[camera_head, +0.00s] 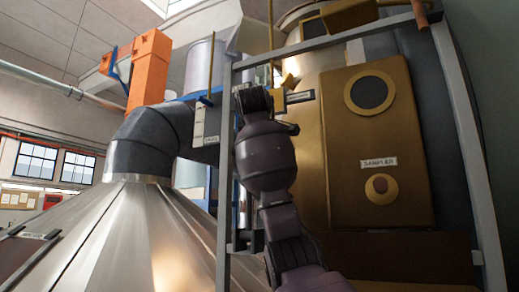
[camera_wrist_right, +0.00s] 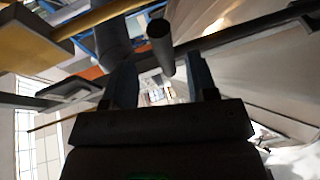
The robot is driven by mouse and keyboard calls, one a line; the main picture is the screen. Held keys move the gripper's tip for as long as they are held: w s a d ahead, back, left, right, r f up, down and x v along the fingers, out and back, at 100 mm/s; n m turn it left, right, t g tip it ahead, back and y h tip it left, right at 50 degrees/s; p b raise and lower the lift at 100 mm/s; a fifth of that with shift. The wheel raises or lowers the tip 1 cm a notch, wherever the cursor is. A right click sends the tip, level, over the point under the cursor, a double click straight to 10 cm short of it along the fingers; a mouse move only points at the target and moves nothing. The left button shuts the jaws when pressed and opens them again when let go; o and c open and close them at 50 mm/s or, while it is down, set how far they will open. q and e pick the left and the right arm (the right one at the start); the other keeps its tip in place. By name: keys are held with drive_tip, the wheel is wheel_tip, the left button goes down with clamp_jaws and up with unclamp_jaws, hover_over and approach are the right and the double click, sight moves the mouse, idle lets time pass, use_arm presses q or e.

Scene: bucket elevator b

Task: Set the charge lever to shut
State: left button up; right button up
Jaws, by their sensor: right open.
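My right arm rises through the middle of the head view, and its wrist hides the gripper there. In the right wrist view my right gripper (camera_wrist_right: 161,62) is open, its two blue-grey fingers apart. A dark round-ended bar (camera_wrist_right: 160,40), possibly the charge lever's handle, shows between and beyond the fingertips; I cannot tell whether it is within their reach. The lever's setting cannot be told. My left gripper is not in view.
A brass panel marked SAMPLER (camera_head: 379,163) with a round window stands at right. A grey frame post (camera_head: 224,180) runs upright beside my arm. A steel cone (camera_head: 140,235) and dark bent duct (camera_head: 150,140) fill the left. An orange housing (camera_head: 149,68) stands above.

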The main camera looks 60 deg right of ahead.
drive_tip(key=v, duration=0.4)
idle(0.7)
